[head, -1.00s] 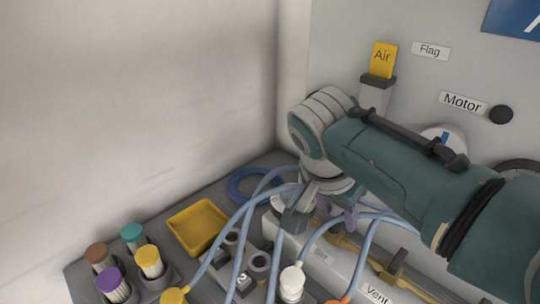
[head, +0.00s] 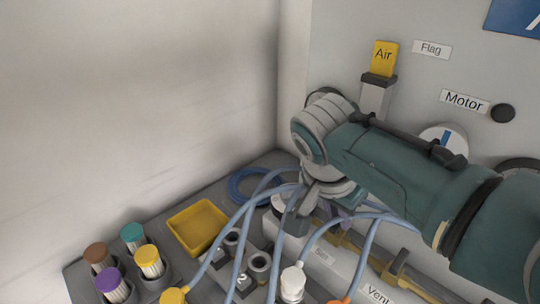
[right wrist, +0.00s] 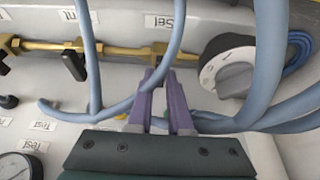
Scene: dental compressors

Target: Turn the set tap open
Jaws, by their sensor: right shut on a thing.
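The set tap (right wrist: 158,52) sits on the brass pipe just under the upside-down "Set" label (right wrist: 165,21) in the right wrist view. My right gripper (right wrist: 161,76) has its two purple fingers close together at this tap, shut on it; the handle between the fingertips is mostly hidden. My left gripper is not in view.
Blue hoses (right wrist: 262,70) loop close around the right gripper. A grey knob (right wrist: 230,66) stands right of the fingers, and a black tap handle (right wrist: 74,65) is farther left on the pipe. A yellow tray (head: 198,228) and capped cylinders (head: 149,261) are at the left.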

